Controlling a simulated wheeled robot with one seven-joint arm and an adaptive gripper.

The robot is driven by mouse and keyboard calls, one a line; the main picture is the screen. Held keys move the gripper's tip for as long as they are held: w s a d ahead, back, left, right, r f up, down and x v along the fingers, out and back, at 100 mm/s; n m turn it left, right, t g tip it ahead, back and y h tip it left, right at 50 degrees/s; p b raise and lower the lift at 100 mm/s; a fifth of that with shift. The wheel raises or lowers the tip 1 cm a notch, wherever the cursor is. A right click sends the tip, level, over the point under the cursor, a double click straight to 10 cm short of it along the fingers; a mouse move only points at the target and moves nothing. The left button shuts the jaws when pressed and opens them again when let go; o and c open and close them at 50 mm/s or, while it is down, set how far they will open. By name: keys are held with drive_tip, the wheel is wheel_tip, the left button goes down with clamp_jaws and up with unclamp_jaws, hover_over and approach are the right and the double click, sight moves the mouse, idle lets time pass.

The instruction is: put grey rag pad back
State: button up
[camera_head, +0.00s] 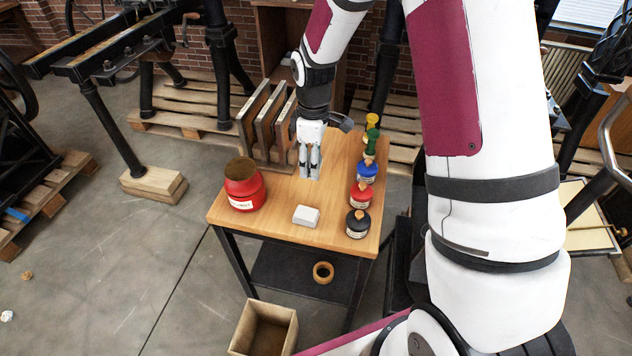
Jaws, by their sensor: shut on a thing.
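My gripper (310,170) points down over the wooden table, towards its back, just right of the upright wooden rack. Its fingers are shut on a small pale grey piece (304,173), which fits the grey rag pad; the fingers cover much of it. I cannot tell whether its lower edge touches the tabletop. A separate white-grey block (306,216) lies on the table nearer the front, apart from the gripper.
A red tin (244,190) stands at the table's left. A row of inks, including a black bottle (357,225), lines the right edge. The rack (262,122) stands close left of my gripper. A wooden ring (323,272) lies on the lower shelf; an open box (266,328) stands in front.

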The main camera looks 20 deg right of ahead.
hover_over(314, 195)
wheel_tip(314, 195, down, 6)
drive_tip(key=shift+w+r, duration=0.1)
drive_tip(key=shift+f+p, duration=0.3)
drive_tip(key=shift+f, duration=1.75)
drive_tip(key=o, duration=1)
drive_tip(key=shift+f, duration=0.1)
